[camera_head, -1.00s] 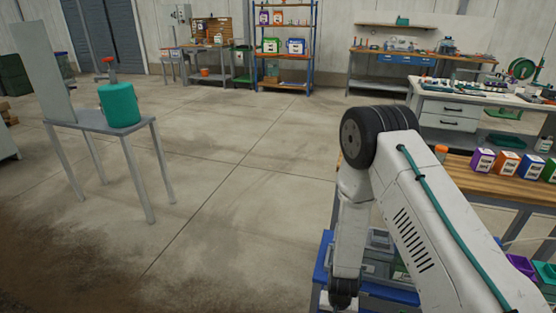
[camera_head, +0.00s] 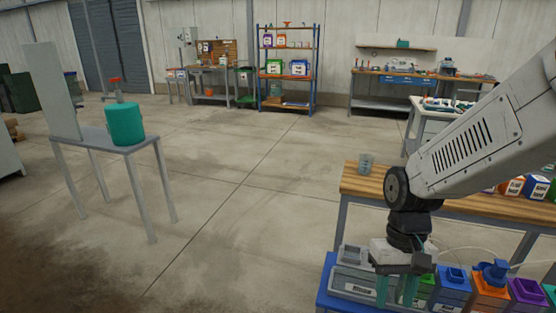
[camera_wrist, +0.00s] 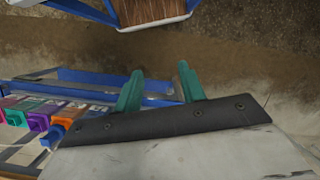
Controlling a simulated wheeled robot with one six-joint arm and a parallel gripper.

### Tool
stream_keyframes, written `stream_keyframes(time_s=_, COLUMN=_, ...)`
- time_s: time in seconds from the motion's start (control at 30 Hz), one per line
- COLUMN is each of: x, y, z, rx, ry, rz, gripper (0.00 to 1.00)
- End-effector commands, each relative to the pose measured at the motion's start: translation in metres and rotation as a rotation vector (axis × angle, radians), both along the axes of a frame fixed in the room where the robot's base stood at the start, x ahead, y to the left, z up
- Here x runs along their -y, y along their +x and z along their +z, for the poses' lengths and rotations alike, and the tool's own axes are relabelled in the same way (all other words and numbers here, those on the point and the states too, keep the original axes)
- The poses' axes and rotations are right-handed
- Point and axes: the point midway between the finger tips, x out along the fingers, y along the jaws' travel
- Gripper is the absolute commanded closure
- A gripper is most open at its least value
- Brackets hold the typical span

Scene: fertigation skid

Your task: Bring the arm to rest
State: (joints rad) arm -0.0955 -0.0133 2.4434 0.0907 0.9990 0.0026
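My arm reaches in from the right edge in the head view and bends at a dark joint. My gripper (camera_head: 396,292) hangs below it, pointing down at the bins on the blue cart. In the wrist view its two teal fingers (camera_wrist: 160,82) stand apart with nothing seen between them. Whether the fingertips touch a bin cannot be told.
A blue cart (camera_head: 345,300) holds a grey bin (camera_head: 352,279) and coloured bins. Behind it is a wooden-topped bench (camera_head: 375,182) with a cup (camera_head: 366,163). A grey stand (camera_head: 95,140) with a teal tank (camera_head: 125,124) is at left. The middle floor is clear.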

Motion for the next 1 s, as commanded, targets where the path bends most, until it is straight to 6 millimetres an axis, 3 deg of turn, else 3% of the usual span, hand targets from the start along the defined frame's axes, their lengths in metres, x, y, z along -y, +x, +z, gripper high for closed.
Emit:
stream_keyframes(time_s=0.03, x=0.005, y=-0.01, z=0.018, rx=0.02, ry=-0.003, rz=0.003, gripper=0.6)
stream_keyframes(time_s=0.2, x=0.021, y=-0.046, z=0.065, rx=0.072, ry=-0.024, rz=0.013, gripper=0.6)
stream_keyframes(time_s=0.5, x=0.041, y=-0.093, z=0.121, rx=0.275, ry=-0.056, rz=-0.008, gripper=0.6)
stream_keyframes(time_s=0.7, x=0.043, y=-0.102, z=0.14, rx=0.387, ry=-0.056, rz=-0.03, gripper=0.6)
stream_keyframes(time_s=1.0, x=0.044, y=-0.103, z=0.144, rx=0.406, ry=-0.057, rz=-0.037, gripper=0.6)
